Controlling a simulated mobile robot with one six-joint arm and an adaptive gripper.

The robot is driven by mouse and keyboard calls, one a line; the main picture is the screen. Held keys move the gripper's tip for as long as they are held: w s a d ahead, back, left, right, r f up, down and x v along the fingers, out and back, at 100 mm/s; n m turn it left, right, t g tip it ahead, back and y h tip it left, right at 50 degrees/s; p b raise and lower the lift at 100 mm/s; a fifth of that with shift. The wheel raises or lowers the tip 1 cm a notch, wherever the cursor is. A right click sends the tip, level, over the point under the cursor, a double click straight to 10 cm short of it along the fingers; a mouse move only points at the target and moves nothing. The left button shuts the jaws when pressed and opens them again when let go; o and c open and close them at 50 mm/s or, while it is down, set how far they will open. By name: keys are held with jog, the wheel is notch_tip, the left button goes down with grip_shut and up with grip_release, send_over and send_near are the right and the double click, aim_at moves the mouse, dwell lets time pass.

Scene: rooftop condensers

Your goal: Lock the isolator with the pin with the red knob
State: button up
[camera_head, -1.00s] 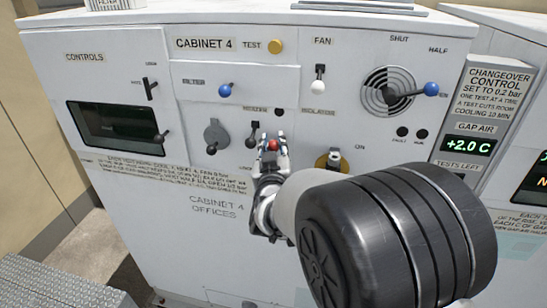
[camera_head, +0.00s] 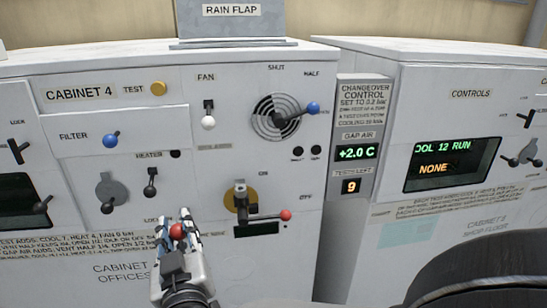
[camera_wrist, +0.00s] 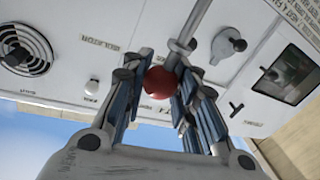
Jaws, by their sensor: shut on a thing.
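My gripper (camera_head: 180,232) is shut on the pin with the red knob (camera_head: 177,231), in front of the cabinet 4 panel. In the wrist view the red knob (camera_wrist: 160,82) sits between the fingers (camera_wrist: 158,92), with a grey rod, seemingly its shank, running up toward the panel. The pin's tip cannot be made out. The isolator (camera_head: 232,200), a yellow disc with a grey block on it, is up and right of my gripper, apart from it. Its red-tipped lever (camera_head: 286,215) points right, near the lower right label, apparently OFF.
The heater lever (camera_head: 150,182) and a grey rotary knob (camera_head: 112,188) are left of the isolator. The vent lever (camera_head: 313,108) and white fan switch (camera_head: 208,122) are above. A grey changeover control post (camera_head: 358,130) stands right, before another cabinet.

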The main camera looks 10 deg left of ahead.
jog(key=shift+s+d+r, duration=0.15)
jog(key=shift+s+r, duration=0.05)
jog(key=shift+s, duration=0.05)
jog(key=shift+r+p, duration=1.65)
jog(key=shift+r, duration=0.55)
jog(key=shift+w, duration=0.1)
